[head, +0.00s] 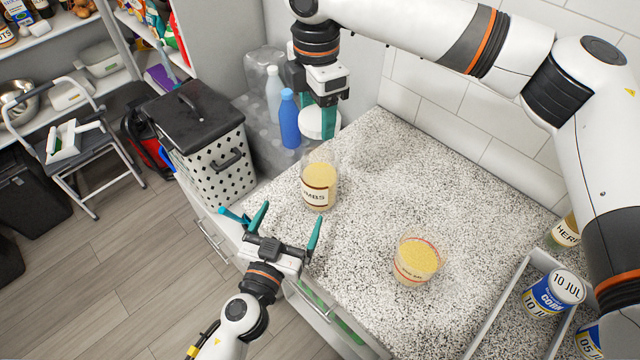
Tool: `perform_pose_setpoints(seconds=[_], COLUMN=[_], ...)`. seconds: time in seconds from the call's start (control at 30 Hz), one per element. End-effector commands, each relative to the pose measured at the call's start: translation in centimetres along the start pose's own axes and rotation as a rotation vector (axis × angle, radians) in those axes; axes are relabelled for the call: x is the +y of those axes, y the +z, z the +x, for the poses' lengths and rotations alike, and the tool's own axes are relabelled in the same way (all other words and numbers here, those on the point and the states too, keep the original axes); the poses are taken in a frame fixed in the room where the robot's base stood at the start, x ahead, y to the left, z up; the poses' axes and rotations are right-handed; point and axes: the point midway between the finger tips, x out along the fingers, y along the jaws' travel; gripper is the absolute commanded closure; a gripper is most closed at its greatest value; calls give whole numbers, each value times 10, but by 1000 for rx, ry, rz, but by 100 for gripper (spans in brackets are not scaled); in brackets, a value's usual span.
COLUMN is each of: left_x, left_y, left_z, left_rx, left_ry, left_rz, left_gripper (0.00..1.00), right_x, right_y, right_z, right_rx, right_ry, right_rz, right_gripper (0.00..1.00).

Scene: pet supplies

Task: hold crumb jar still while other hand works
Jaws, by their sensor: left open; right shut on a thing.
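The crumb jar (319,188) is clear, holds yellow crumbs, has a label ending in "MBS" and stands open-topped on the speckled counter. My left gripper (292,211) is open, its teal fingers spread, just in front of the jar at the counter's front edge; it appears apart from the jar. My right gripper (328,118) is above and behind the jar, shut on a round white lid (313,123). A clear cup (417,261) with yellow crumbs and red markings stands to the right on the counter.
A grey tray (483,313) with cans, including one marked "10 JUL" (549,294), is at the right. A labelled jar (564,233) stands by the wall. The counter between jar and cup is clear.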

Motion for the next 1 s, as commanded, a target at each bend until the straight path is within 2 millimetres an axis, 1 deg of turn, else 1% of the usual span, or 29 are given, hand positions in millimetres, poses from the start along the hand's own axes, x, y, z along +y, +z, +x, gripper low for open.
perform_pose_setpoints(seconds=[0.03,0.1,0.2,0.47,0.63,0.77,1.0], left_x=[-8,-15,-19,-19,-19,-20,-23], left_y=[-2,-3,-4,-4,-3,-2,-2], left_z=[1,1,2,2,9,23,65], left_rx=[-4,-6,-8,-8,-11,-13,-12], left_ry=[-32,-62,-80,-79,-79,-81,-79], left_rz=[2,2,3,3,3,5,5], left_gripper=[5,5,5,5,5,5,5], right_x=[0,0,0,0,0,0,0], right_y=[0,0,0,0,0,0,0], right_z=[0,0,0,0,0,0,0], right_rx=[0,0,0,0,0,0,0], right_ry=[0,0,0,0,0,0,0], right_rz=[0,0,1,1,1,1,1], right_gripper=[58,58,58,58,58,58,58])
